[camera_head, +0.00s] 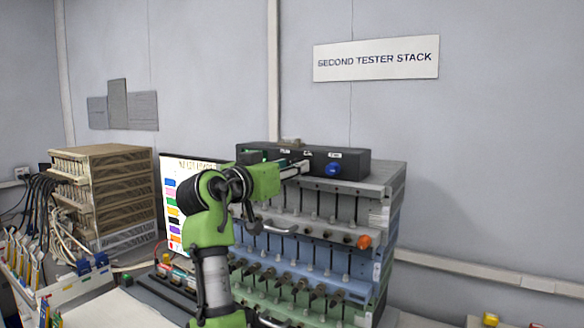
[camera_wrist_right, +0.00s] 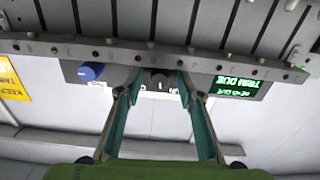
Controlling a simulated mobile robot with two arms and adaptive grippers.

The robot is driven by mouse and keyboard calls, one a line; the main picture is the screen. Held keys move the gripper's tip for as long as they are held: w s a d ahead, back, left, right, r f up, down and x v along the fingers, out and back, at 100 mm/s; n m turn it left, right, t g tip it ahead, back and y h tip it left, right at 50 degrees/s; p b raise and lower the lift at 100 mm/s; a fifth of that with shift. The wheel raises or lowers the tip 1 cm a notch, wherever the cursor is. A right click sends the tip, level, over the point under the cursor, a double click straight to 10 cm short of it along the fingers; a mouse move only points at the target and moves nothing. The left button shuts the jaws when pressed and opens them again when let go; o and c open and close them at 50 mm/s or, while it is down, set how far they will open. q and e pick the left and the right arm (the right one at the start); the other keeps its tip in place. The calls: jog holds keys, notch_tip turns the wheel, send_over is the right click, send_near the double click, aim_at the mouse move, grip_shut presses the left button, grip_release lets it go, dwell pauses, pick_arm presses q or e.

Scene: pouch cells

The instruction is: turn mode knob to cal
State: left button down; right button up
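A black control box (camera_head: 358,164) sits on top of the tester stack. It has a blue knob (camera_head: 332,170) at its right end, which also shows in the right wrist view (camera_wrist_right: 91,71). A black knob (camera_wrist_right: 159,82) is in the middle of the box's front in the right wrist view, which is upside down. My right gripper (camera_wrist_right: 159,78) is open, with its fingers on either side of the black knob and gaps visible. In the head view my right gripper (camera_head: 297,168) reaches the box front and hides this knob. The labels are too small to read, so the mode knob is unclear. My left gripper is out of view.
A lit green display (camera_wrist_right: 238,86) reads "TRIM DUE" upside down beside the black knob. The tester stack (camera_head: 385,215) has rows of clips and an orange knob (camera_head: 364,242). A colored chart (camera_head: 174,215) stands behind my arm. A cable rack (camera_head: 110,190) is at left.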

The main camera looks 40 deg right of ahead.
jog(key=shift+c, duration=0.3)
grip_shut()
jog(key=shift+f+m+b, duration=0.15)
jog(key=shift+m+b, duration=0.65)
jog(key=shift+m, duration=0.1)
jog(key=shift+m+b, duration=0.35)
jog(key=shift+m, duration=0.95)
jog(key=shift+o, duration=0.3)
grip_release()
jog(key=shift+d, duration=0.1)
